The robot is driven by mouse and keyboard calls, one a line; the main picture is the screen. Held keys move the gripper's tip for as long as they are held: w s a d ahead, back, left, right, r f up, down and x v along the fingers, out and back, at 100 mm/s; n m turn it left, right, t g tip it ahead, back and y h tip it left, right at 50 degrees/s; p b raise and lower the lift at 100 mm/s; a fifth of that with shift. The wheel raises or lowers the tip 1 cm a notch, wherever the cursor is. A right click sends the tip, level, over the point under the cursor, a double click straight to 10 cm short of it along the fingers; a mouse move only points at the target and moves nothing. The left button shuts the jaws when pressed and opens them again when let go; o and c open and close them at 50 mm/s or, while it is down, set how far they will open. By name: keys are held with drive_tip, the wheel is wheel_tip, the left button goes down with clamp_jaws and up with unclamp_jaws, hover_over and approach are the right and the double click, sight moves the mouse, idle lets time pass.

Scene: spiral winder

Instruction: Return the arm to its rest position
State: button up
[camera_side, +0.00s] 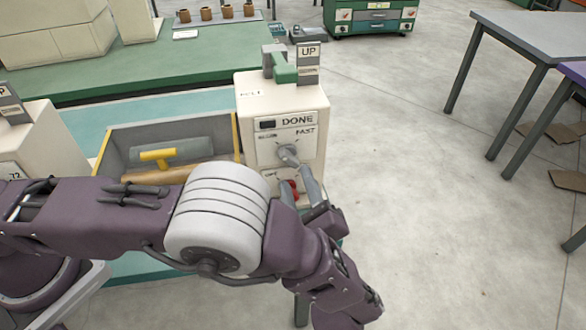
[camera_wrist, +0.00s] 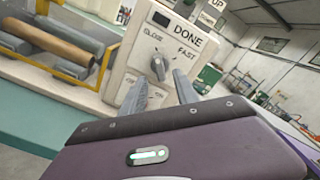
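My gripper (camera_side: 299,172) is in front of a cream control box (camera_side: 285,95), with my arm reaching in from the left. In the wrist view, the two grey fingers of my gripper (camera_wrist: 161,78) stand apart with nothing between them but the view of the panel. A grey knob (camera_wrist: 158,67) shows just beyond the fingertips, and it is also in the side view (camera_side: 288,152) close to a fingertip. I cannot tell whether they touch. The small display sits beside the word DONE, and FAST is printed right of the knob. A red button (camera_side: 291,188) below the knob is partly hidden by my gripper.
A winder tray (camera_side: 117,143) with a brown roll (camera_side: 170,175) and yellow-handled bar lies left of the box, behind my arm. A green lever (camera_side: 284,70) and an UP sign (camera_side: 308,60) stand on top. Open floor (camera_side: 440,230) lies right; grey tables (camera_side: 540,35) stand beyond.

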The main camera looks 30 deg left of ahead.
drive_tip(key=shift+v, duration=1.15)
drive_tip(key=shift+r, duration=0.1)
drive_tip(key=s+a+r+n+g+h, duration=0.2)
drive_tip(key=a+r+n+g, duration=0.25)
drive_tip(key=a+r, duration=0.3)
drive_tip(key=s+a+r+n+g+h, duration=0.1)
drive_tip(key=s+a+r+n+g, duration=0.25)
drive_tip(key=a+r+g, duration=0.4)
drive_tip(key=s+a+r+n+t+h, duration=0.1)
drive_tip(key=s+a+n+t+h, duration=0.1)
drive_tip(key=s+n+h, duration=0.3)
drive_tip(key=s+a+r+n+t+h, duration=0.2)
drive_tip(key=s+n+h, duration=0.2)
drive_tip(key=s, duration=0.6)
drive_tip(key=shift+a+n+t+h, duration=0.25)
drive_tip(key=shift+n+t+h, duration=0.15)
drive_tip(key=shift+n, duration=0.5)
drive_tip(key=shift+r, duration=0.15)
